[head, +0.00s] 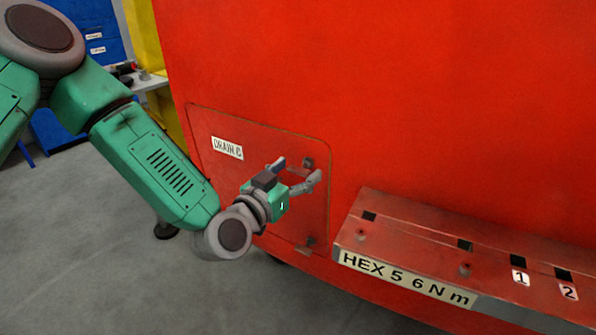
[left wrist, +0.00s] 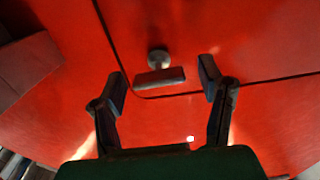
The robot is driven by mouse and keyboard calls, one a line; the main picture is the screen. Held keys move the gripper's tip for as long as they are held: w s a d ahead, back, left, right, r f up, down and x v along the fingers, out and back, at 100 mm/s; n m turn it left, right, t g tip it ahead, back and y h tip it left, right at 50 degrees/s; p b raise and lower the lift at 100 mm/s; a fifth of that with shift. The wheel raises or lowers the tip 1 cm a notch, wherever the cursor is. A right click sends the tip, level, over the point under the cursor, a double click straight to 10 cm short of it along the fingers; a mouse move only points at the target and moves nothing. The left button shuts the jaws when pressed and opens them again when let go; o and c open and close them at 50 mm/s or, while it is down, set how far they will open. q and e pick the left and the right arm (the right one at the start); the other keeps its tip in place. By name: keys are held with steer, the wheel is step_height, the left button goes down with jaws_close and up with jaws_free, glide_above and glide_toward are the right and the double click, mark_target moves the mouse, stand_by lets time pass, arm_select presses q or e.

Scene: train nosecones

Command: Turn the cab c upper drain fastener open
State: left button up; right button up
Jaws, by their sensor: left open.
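The drain panel (head: 262,180), labelled DRAIN C, is a red door with rounded corners in the red cab side. Its upper drain fastener (head: 308,162) is a small dark piece near the upper right corner. In the left wrist view the fastener (left wrist: 160,76) has a round grey knob and a flat dark bar. The bar lies crosswise beside the panel seam. My left gripper (head: 298,170) is open in front of the panel, with its fingers pointing at the fastener. In the left wrist view its fingertips (left wrist: 162,80) stand either side of the fastener, apart from it. My right gripper is out of view.
A lower fastener (head: 311,241) is near the panel's lower right corner. A red ledge (head: 415,240) labelled HEX 5 6 N m, with dark slots, juts out at the right. A workbench (head: 150,82) stands behind at left. The grey floor (head: 110,250) is mostly open.

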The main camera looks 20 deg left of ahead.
arm_select(q)
steer(key=shift+w, duration=0.2)
steer(key=c, duration=1.2)
steer(key=shift+o, duration=0.2)
